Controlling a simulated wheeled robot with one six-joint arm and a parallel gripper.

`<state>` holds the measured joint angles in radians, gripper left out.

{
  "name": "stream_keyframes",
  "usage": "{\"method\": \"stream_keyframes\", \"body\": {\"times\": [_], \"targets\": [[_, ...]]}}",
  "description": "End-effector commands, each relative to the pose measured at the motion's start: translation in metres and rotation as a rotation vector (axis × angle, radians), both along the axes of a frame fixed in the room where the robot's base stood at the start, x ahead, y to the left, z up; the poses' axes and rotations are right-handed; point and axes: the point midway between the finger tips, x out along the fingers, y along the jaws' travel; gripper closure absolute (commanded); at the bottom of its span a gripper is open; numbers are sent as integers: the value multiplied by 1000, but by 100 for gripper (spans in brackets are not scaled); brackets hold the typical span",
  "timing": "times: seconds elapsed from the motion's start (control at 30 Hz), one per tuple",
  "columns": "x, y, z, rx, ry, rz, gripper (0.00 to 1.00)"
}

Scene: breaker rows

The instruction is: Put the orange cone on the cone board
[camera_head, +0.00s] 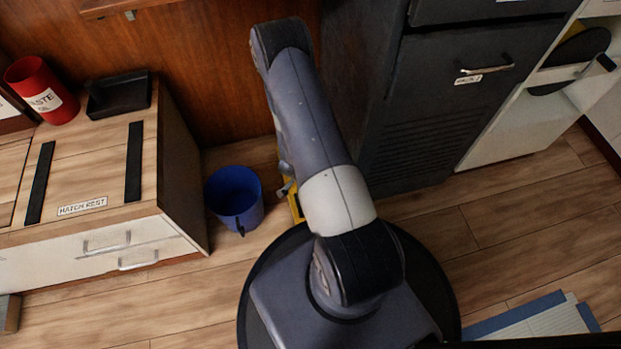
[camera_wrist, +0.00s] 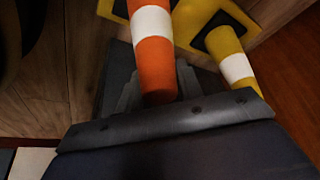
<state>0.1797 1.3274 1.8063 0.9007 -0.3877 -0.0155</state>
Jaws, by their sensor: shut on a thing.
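The orange cone (camera_wrist: 155,64), with a white band, shows in the wrist view with its narrow end towards my gripper (camera_wrist: 160,84). My gripper is shut on that end. A yellow cone (camera_wrist: 233,62) with a white band stands just right of it. Beyond both is a yellow surface with dark patches (camera_wrist: 107,9), which looks like the cone board. I cannot tell whether the orange cone touches it. In the head view my arm hides the gripper and cones; only a yellow edge (camera_head: 295,205) shows beside the arm.
A blue bucket (camera_head: 235,198) stands on the floor left of my arm. A wooden bench (camera_head: 95,225) with a red can (camera_head: 42,88) and black tray (camera_head: 119,95) is at the left. A dark cabinet (camera_head: 440,100) is at the right.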

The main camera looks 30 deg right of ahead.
Motion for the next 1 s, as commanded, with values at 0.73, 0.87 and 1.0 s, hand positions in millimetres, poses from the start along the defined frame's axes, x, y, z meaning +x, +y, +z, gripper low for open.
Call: {"method": "stream_keyframes", "body": {"times": [0.73,0.87,1.0], "targets": [[-2,4,15,0,0,2,43],[-6,13,41,0,-1,3,43],[-12,24,70,1,-1,3,43]]}}
